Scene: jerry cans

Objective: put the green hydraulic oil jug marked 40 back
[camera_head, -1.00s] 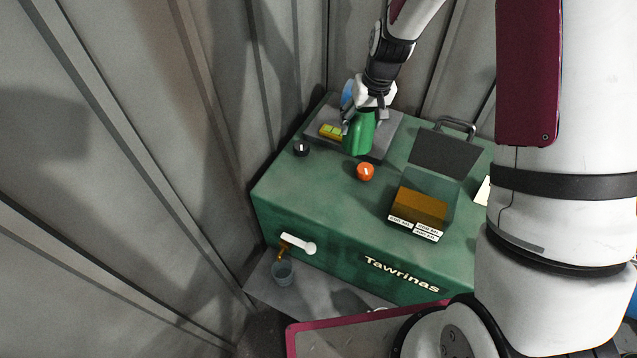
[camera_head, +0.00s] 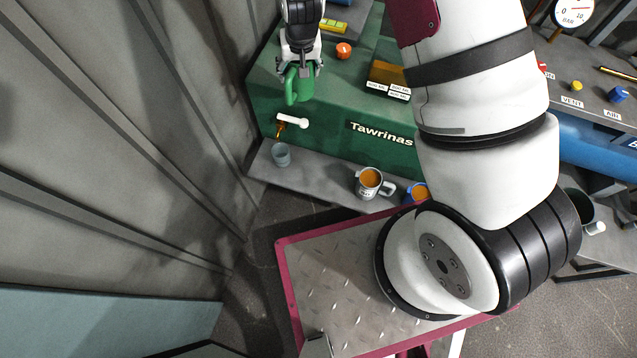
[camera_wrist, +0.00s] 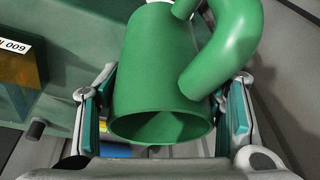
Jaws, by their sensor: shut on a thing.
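The green jug (camera_head: 299,88) is in my gripper (camera_head: 301,70), in front of the upper front face of the green Tawrinas tank (camera_head: 330,138). In the wrist view the jug (camera_wrist: 160,75) fills the middle, its round open rim facing the camera and its curved handle at the upper right. The fingers of my gripper (camera_wrist: 163,105) stand on both sides of the jug and are shut on it. No mark 40 can be read on it. I cannot tell from these views what is inside the jug.
A white tap (camera_head: 291,122) on the tank's front stands over a clear cup (camera_head: 281,154) on a grey shelf (camera_head: 330,178). A white mug (camera_head: 369,183) and a blue mug (camera_head: 417,192) stand farther right. An orange cap (camera_head: 344,50) sits on the tank top.

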